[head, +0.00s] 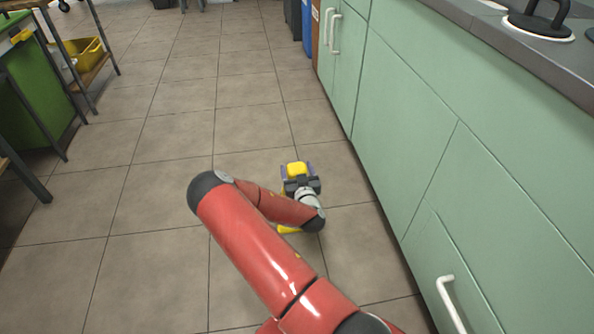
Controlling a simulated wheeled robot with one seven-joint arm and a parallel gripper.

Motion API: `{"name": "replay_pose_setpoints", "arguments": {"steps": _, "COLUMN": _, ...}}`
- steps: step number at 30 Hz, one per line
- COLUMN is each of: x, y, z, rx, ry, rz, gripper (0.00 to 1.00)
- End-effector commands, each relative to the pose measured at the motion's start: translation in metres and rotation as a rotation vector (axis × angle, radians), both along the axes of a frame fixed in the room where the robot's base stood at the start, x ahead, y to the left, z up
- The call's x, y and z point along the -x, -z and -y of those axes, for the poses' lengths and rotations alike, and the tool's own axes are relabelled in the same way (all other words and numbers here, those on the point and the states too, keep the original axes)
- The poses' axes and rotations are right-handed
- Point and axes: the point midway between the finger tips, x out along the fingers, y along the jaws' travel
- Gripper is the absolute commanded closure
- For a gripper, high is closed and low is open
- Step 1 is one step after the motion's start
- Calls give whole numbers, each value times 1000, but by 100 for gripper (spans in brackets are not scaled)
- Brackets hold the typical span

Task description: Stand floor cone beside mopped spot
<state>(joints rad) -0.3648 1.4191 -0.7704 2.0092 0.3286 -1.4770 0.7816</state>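The yellow floor cone (297,168) is largely hidden under my wrist and gripper, over the tiled floor near the green cabinets. Its yellow top shows between my fingers, and another yellow part (288,229) shows below my wrist. I cannot tell whether the cone touches the floor. No mopped spot can be made out on the tiles.
Green cabinets (405,100) with white handles line the right, under a grey counter (480,25). A shelf with a yellow bin (83,54) and a green-sided unit (35,100) stand at left. Blue and dark bins (293,20) stand at the back. The middle floor is clear.

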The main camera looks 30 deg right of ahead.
Motion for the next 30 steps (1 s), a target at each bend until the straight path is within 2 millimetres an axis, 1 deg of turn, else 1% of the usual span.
{"name": "replay_pose_setpoints", "arguments": {"steps": 1, "x": 0, "y": 0, "z": 0, "rx": 0, "ry": 0, "rz": 0, "gripper": 20}}
{"name": "replay_pose_setpoints", "arguments": {"steps": 2, "x": 0, "y": 0, "z": 0, "rx": 0, "ry": 0, "rz": 0, "gripper": 17}}
{"name": "replay_pose_setpoints", "arguments": {"steps": 9, "x": 0, "y": 0, "z": 0, "rx": 0, "ry": 0, "rz": 0, "gripper": 17}}
{"name": "replay_pose_setpoints", "arguments": {"steps": 13, "x": 1, "y": -5, "z": 0, "rx": 0, "ry": 1, "rz": -1, "gripper": 17}}
{"name": "replay_pose_setpoints", "arguments": {"steps": 17, "x": 21, "y": -4, "z": -4, "rx": -1, "ry": 3, "rz": -4, "gripper": 17}}
{"name": "replay_pose_setpoints", "arguments": {"steps": 24, "x": 72, "y": -4, "z": -17, "rx": -2, "ry": 4, "rz": -4, "gripper": 17}}
{"name": "replay_pose_setpoints", "arguments": {"steps": 27, "x": 91, "y": -4, "z": -21, "rx": -1, "ry": 3, "rz": -3, "gripper": 17}}
{"name": "replay_pose_setpoints", "arguments": {"steps": 30, "x": 104, "y": -3, "z": -24, "rx": -1, "ry": 3, "rz": -4, "gripper": 17}}
